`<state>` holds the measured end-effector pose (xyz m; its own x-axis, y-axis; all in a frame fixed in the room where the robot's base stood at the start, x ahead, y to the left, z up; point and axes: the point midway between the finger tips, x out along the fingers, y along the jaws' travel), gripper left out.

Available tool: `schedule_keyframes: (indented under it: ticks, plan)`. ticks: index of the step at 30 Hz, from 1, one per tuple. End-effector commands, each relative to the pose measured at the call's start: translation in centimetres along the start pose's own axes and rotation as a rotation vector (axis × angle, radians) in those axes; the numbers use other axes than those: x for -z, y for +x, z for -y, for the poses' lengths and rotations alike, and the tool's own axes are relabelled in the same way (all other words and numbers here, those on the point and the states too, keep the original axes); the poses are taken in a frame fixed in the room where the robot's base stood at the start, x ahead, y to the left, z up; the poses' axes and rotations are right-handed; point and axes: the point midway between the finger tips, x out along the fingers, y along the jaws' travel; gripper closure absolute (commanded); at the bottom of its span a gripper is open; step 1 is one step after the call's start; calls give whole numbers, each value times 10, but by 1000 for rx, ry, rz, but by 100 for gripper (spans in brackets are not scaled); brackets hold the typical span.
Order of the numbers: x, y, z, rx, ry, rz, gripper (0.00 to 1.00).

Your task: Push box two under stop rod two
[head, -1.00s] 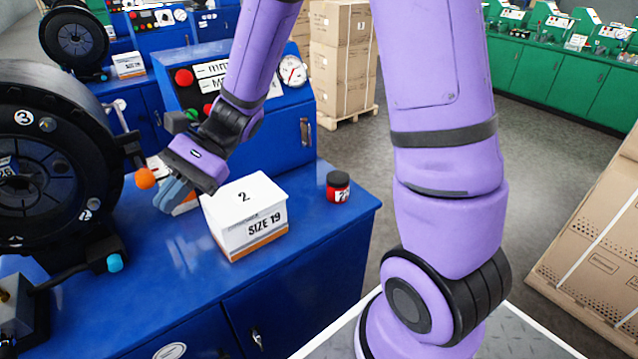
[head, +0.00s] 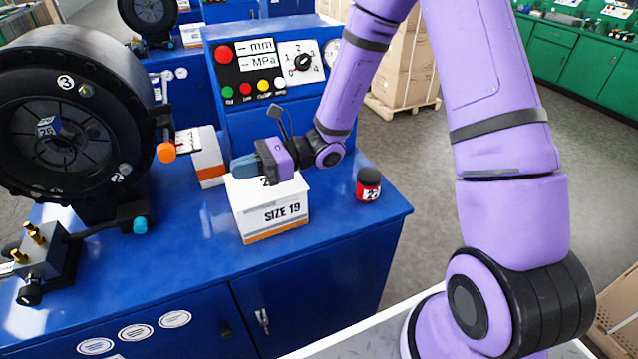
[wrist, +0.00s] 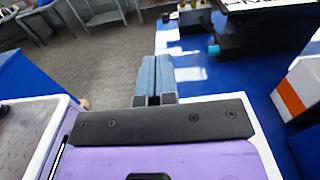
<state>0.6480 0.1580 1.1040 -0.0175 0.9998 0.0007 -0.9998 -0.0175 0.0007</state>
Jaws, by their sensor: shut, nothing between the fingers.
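Box two (head: 272,217) is a white carton with an orange base stripe, marked SIZE 19, upright on the blue bench. Its top number is mostly hidden by my gripper. My gripper (head: 243,168) is shut and empty, pointing left over the box's top; I cannot tell whether it touches. In the wrist view the closed blue fingers (wrist: 153,78) extend past a white surface. Left of the box, the black crimper has an orange-tipped rod (head: 167,152) and a light-blue-tipped one (head: 140,225). I see no number on either, so I cannot tell which is stop rod two. Both tips stand apart from the box.
A second white and orange carton (head: 207,158) stands behind box two, near the orange tip. A red jar (head: 368,185) with a black lid is to the right. The control panel (head: 270,70) rises behind. Bare blue bench (head: 190,240) lies between box two and the crimper.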

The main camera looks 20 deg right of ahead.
Motion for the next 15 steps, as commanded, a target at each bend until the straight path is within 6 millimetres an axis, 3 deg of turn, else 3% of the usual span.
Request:
schedule_keyframes:
  ticks: [15]
  plan:
    - [0, -99, 1, 3, -2, -1, 100]
